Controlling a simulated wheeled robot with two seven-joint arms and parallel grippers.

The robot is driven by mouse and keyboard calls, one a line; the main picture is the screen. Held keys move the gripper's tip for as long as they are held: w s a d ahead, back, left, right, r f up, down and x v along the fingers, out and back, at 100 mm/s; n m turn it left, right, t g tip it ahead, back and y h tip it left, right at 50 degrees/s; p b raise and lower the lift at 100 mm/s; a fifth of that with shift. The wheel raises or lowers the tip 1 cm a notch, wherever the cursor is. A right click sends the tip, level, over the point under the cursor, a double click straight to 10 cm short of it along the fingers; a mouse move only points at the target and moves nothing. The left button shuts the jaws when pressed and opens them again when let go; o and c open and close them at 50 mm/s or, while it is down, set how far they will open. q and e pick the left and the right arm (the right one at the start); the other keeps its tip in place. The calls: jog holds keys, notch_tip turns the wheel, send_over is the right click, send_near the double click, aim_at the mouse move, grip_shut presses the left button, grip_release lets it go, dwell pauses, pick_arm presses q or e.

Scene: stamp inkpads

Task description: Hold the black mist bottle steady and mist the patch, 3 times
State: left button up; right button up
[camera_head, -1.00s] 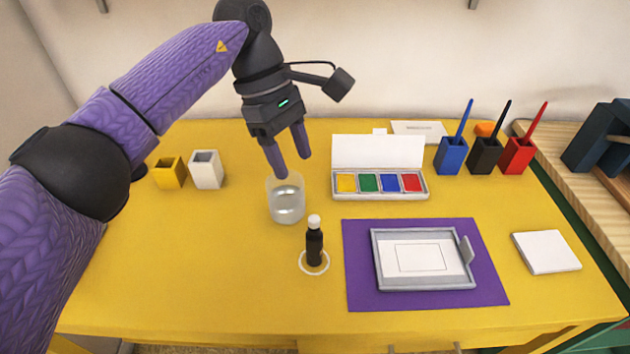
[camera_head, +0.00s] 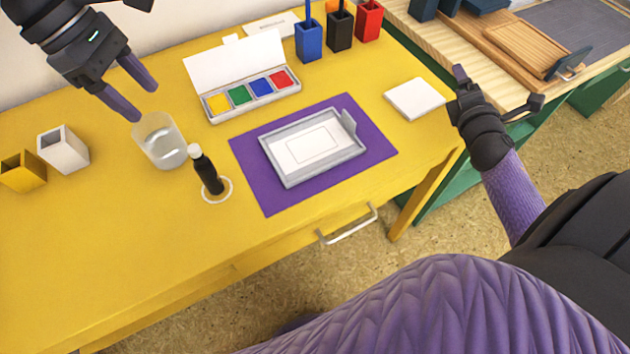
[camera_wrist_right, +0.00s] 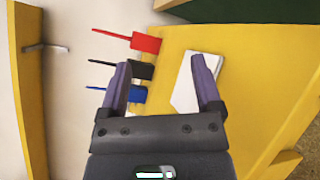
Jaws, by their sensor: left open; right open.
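The black mist bottle (camera_head: 210,177) with a white cap stands upright in a white ring (camera_head: 229,189) on the yellow table. To its right, a grey framed tray (camera_head: 291,181) lies on a purple mat (camera_head: 262,202). A white sheet with an outlined rectangular patch (camera_head: 312,145) lies in the tray. My left gripper (camera_head: 146,103) is open and empty above the glass, up and left of the bottle. My right gripper (camera_head: 459,78) is open and empty by the table's right edge, near the white pad; its fingers also show in the right wrist view (camera_wrist_right: 161,70).
A clear glass (camera_head: 160,142) stands beside the bottle, below my left gripper. An open box of colour inkpads (camera_head: 214,115), a blue holder (camera_head: 308,43), black and red holders stand behind. A white pad (camera_head: 415,99) lies right. The table's front left is clear.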

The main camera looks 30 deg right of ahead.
jog(key=w+a+n+t+y, duration=0.1)
jog(key=a+n, duration=0.1)
jog(key=a, duration=0.2)
jog(key=w+a+n+t+y, duration=0.1)
jog(key=w+a+n+y, duration=0.1)
jog(key=a, duration=0.3)
jog(key=w+a+f+n+t+y, duration=0.1)
jog(key=w+a+n, duration=0.1)
jog(key=a, duration=0.3)
jog(key=shift+w+f+n+y, duration=0.1)
jog(key=shift+w+n+y, duration=0.2)
jog(key=shift+n, duration=0.1)
jog(key=w+a+r+n+t+y, duration=0.25)
jog(key=a+n+y, duration=0.35)
jog(key=a, duration=0.8)
jog(key=n+g+y, duration=0.4)
jog(key=n+y, duration=0.2)
jog(key=n, duration=0.5)
send_near(200, 169)
jog(key=w+f, duration=0.3)
jog(key=shift+a+f, duration=0.1)
jog(key=shift+f, duration=0.2)
jog(key=x, duration=0.9)
jog(key=shift+w+a, duration=0.3)
jog(key=shift+a, duration=0.05)
